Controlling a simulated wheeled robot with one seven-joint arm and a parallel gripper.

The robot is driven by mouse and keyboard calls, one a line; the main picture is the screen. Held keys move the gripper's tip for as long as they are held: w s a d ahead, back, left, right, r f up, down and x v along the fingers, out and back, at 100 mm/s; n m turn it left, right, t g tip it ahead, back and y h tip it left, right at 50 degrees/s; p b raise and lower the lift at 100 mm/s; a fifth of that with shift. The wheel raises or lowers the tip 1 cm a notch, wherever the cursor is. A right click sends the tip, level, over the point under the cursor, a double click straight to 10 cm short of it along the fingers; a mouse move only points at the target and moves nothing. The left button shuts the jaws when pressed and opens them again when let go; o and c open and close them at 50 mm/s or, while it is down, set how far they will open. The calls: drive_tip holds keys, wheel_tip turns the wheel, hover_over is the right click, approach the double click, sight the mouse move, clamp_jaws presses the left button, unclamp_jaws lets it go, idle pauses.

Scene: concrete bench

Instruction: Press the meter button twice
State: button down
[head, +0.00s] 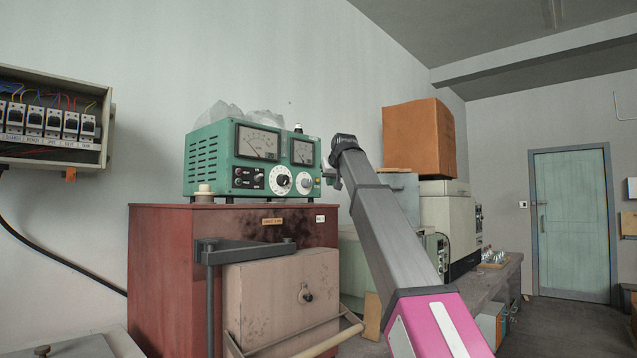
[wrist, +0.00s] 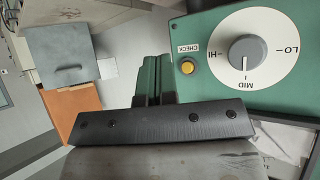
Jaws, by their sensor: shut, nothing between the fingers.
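The green meter box (head: 208,160) stands on a red cabinet, with two dial gauges, a white rotary dial (head: 284,180) and other knobs on its front. In the wrist view the meter's green panel (wrist: 215,88) appears upside down at upper right. It carries a yellow round button (wrist: 187,67) beside a CHECK label and a white LO-MID-HI dial (wrist: 277,48). My gripper (wrist: 153,80) is shut and empty, its fingertips left of and below the button in that view, apart from it in the picture. In the head view my gripper (head: 332,177) is at the meter's right end; the button cannot be made out there.
The red cabinet (head: 155,245) bears the meter, with a pinkish box (head: 265,285) and a dark metal bracket (head: 250,252) in front. An orange-brown box (head: 415,140) and grey equipment stand behind my arm on the right. A fuse box (head: 50,120) hangs at left.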

drive_tip(key=shift+s+d, duration=0.85)
drive_tip(key=shift+d, duration=0.2)
